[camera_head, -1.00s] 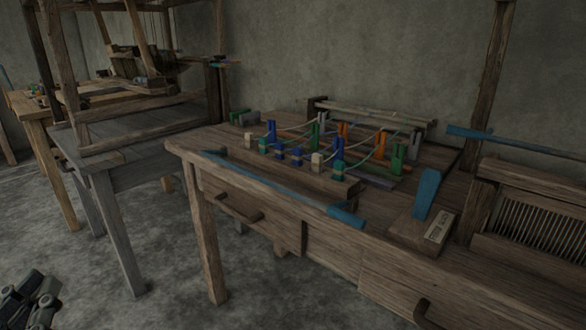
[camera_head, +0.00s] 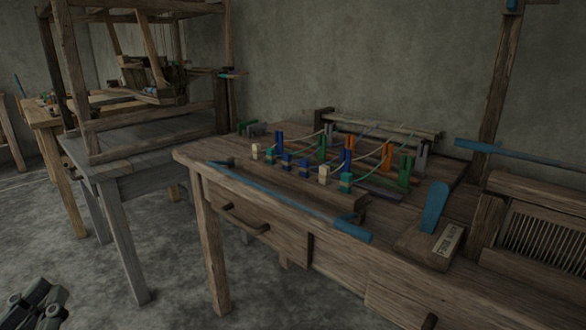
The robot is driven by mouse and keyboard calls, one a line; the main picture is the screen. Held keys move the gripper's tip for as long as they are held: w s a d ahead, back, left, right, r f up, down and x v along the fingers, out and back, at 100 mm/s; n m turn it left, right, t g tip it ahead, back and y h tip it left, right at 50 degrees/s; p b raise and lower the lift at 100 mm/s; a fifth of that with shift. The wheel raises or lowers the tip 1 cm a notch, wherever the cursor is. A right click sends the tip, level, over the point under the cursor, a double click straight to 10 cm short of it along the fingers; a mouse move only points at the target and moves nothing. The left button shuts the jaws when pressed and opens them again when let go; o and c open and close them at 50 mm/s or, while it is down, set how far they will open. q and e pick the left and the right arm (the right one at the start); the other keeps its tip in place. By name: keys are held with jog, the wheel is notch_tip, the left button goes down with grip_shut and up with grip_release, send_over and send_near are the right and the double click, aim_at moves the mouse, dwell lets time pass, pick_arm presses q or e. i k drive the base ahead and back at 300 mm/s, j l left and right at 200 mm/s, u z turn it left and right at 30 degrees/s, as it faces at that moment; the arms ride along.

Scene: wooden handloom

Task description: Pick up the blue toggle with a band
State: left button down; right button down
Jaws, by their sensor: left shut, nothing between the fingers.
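Several small coloured toggles stand on the wooden loom bench. In the front row are two short blue toggles, one on the left (camera_head: 286,161) and one on the right (camera_head: 303,166); their bands are too small to make out surely. A cream toggle (camera_head: 324,175) and a teal one (camera_head: 346,183) stand to their right. Taller blue pegs (camera_head: 279,140) (camera_head: 348,161) stand behind. My left gripper (camera_head: 38,298) is at the lower left corner, shut and empty, far from the toggles. My right gripper is out of view.
A blue-ended bar (camera_head: 353,231) lies along the bench's front edge. A blue paddle (camera_head: 434,207) stands by a labelled block (camera_head: 447,241). A slatted frame (camera_head: 540,237) is at right. A grey table (camera_head: 118,157) with a loom frame is at left. Floor is open between gripper and bench.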

aim_at(287, 162)
jog(key=i+l+z, duration=0.1)
jog(key=i+z, duration=0.2)
jog(key=i, duration=0.25)
jog(key=i+z, duration=0.3)
jog(key=i, duration=0.2)
